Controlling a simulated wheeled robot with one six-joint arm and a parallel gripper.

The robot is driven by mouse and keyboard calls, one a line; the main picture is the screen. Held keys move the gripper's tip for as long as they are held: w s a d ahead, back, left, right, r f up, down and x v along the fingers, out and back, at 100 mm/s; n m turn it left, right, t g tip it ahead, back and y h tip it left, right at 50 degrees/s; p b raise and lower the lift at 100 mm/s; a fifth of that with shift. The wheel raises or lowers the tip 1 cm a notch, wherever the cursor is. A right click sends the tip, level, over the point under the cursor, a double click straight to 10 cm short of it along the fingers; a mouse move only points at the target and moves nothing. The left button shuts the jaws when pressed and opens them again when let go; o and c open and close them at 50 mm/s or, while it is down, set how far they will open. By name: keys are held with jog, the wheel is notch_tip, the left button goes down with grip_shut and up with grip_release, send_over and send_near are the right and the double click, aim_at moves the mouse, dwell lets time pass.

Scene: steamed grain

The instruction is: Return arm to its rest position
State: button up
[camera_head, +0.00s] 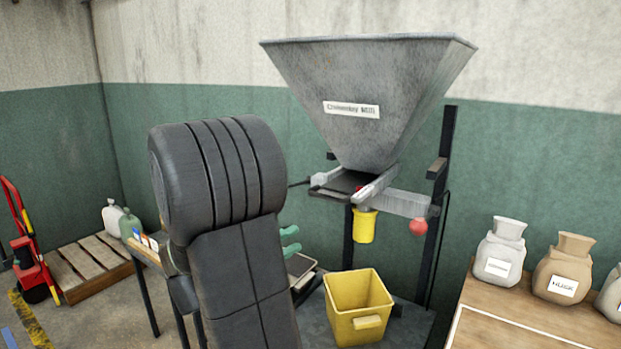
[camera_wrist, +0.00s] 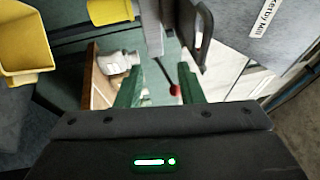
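My arm stands raised in the left-centre foreground of the head view and hides part of the scene. My gripper (camera_wrist: 160,88) shows two green fingers in the wrist view, spread apart with nothing held between them. In the head view only the green fingertips (camera_head: 290,241) show, to the right of my arm. They are in free air, left of the grey hopper mill (camera_head: 365,80) and its yellow spout (camera_head: 365,226). The red ball knob (camera_head: 418,227) shows beyond the fingers in the wrist view (camera_wrist: 174,90), apart from them.
A yellow bin (camera_head: 345,300) stands below the spout. Several sacks (camera_head: 500,250) stand on a wooden table (camera_head: 530,330) at right. A narrow table (camera_head: 145,255) is partly behind my arm.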

jog(key=w+d+f+b, duration=0.1)
jog(key=d+f+b, duration=0.3)
jog(key=f, duration=0.6)
jog(key=d+f+y+b, duration=0.1)
jog(key=d+f+b, duration=0.3)
jog(key=f+b, duration=0.3)
notch_tip(320, 180, down, 4)
jog(key=shift+w+f+n, duration=0.15)
jog(key=shift+w+n, duration=0.2)
jog(key=shift+n, duration=0.05)
jog(key=shift+d+b, duration=0.1)
jog(key=shift+b, duration=0.2)
